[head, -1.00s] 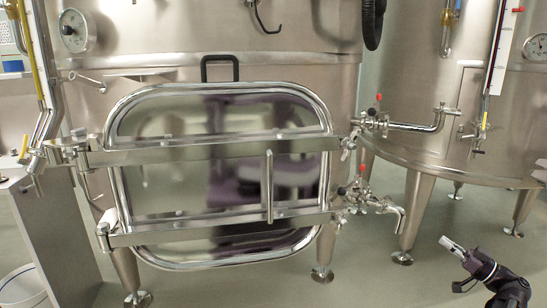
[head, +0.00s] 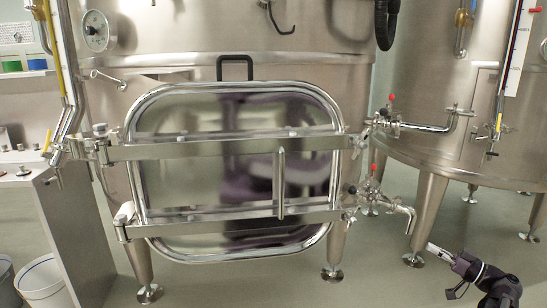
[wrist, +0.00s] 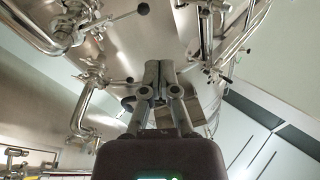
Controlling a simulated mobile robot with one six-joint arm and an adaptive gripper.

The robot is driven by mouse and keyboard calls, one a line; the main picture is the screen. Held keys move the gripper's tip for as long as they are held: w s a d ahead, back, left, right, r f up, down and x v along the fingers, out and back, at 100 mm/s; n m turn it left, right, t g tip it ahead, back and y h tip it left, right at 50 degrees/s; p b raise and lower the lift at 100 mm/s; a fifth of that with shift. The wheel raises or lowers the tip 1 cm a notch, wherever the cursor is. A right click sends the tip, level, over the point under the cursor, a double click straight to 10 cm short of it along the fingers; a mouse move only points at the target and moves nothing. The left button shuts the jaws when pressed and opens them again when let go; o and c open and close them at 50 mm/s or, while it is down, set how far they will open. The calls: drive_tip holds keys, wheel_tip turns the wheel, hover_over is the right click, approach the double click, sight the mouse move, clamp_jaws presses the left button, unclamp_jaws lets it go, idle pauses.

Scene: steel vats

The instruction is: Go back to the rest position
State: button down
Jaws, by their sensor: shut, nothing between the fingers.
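My gripper (head: 438,249) is at the lower right in the head view, in front of the right vat's legs and apart from the vats. In the wrist view my gripper (wrist: 159,70) points up, with its two fingers together and nothing between them. The steel vat (head: 240,35) with a large rectangular door (head: 210,175) stands at the centre of the head view. The door looks closed, with two cross bars and a vertical handle (head: 280,185).
Valves with red knobs (head: 373,168) and an outlet pipe stick out between the vats. A second vat (head: 440,100) stands at the right on steel legs. A grey cabinet (head: 75,240) and white buckets (head: 42,280) are at the left. The floor (head: 240,285) in front is clear.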

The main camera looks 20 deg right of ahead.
drive_tip(key=w+a+f+m+g+h, duration=0.1)
drive_tip(key=w+a+f+g, duration=0.4)
drive_tip(key=a, duration=0.5)
drive_tip(key=w+a+f+m+g, duration=0.1)
drive_tip(key=w+a+f+g, duration=0.4)
drive_tip(key=a, duration=0.5)
drive_tip(key=shift+a+f+m+g+h, duration=0.45)
drive_tip(key=shift+a+f+g+h, duration=1.7)
drive_tip(key=shift+a, duration=3.75)
drive_tip(key=shift+a+f+m+g+h, duration=0.45)
drive_tip(key=shift+a+f+g+h, duration=0.4)
drive_tip(key=shift+a+f+h, duration=3.8)
drive_tip(key=s+a+r+y+p, duration=0.1)
drive_tip(key=r+p, duration=2.1)
drive_tip(key=s+a+r+y+p, duration=0.1)
drive_tip(key=s+r+y+p, duration=0.1)
drive_tip(key=r+p, duration=1.9)
wheel_tip(320, 180, up, 2)
drive_tip(key=shift+s+a+r+g+p, duration=0.15)
drive_tip(key=shift+s+g+p, duration=0.05)
drive_tip(key=shift+g+p, duration=0.2)
drive_tip(key=c, duration=1.4)
unclamp_jaws()
